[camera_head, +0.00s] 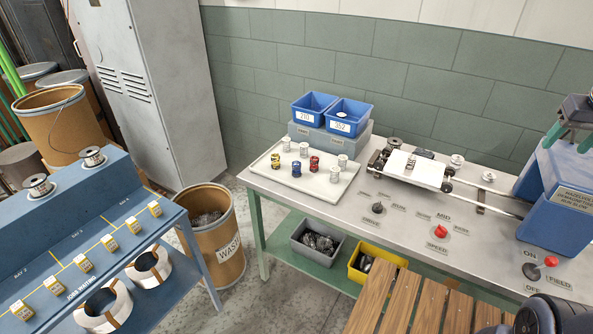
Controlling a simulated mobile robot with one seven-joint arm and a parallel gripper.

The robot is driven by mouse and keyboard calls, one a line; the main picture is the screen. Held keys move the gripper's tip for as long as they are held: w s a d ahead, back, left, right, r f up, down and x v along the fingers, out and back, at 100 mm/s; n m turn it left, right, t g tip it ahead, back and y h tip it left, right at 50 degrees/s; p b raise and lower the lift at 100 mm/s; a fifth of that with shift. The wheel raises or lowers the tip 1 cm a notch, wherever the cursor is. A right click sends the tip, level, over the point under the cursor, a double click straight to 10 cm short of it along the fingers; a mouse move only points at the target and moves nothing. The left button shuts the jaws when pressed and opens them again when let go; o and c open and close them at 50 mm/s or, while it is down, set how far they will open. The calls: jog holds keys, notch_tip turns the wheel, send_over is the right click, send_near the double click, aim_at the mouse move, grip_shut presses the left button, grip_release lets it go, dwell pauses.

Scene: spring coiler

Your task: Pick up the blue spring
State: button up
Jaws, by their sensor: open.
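The blue spring (296,170) stands on the white tray (262,172), on the left part of the grey workbench. It is a small dark blue coil near the middle of the tray, with a red spring (314,163) to its right and a yellow-and-dark one (276,165) to its left. Several silver springs (304,149) stand around and behind it. My gripper (567,142), with green fingers, is partly cut off at the right edge, in front of the blue machine. Its fingers are apart and hold nothing visible. It is far to the right of the blue spring.
Two blue bins (340,118) stand on a grey box behind the tray. A wooden slatted surface (410,310) is in front. A blue rack (95,235) and waste barrel (217,235) stand left.

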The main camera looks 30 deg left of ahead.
jog(key=w+a+n, duration=0.3)
jog(key=w+a, duration=0.5)
jog(key=a, duration=0.1)
jog(key=w+a+f+n+g, duration=0.15)
jog(key=w+a, duration=0.25)
jog(key=a, duration=0.5)
jog(key=w+a+f+n+g, duration=0.15)
jog(key=w+a, duration=0.25)
jog(key=a, duration=0.4)
jog(key=n+g, duration=0.1)
jog(key=n, duration=0.8)
send_over(296, 163)
jog(key=f, duration=2.4)
jog(key=shift+w+d+f, duration=0.25)
jog(key=shift+f, duration=0.1)
jog(key=shift+s+a+f, duration=0.3)
jog(key=shift+f, duration=0.2)
jog(key=shift+w+d+f, duration=0.1)
jog(key=shift+w+f, duration=0.05)
jog(key=shift+f, duration=5)
jog(key=c, duration=1.1)
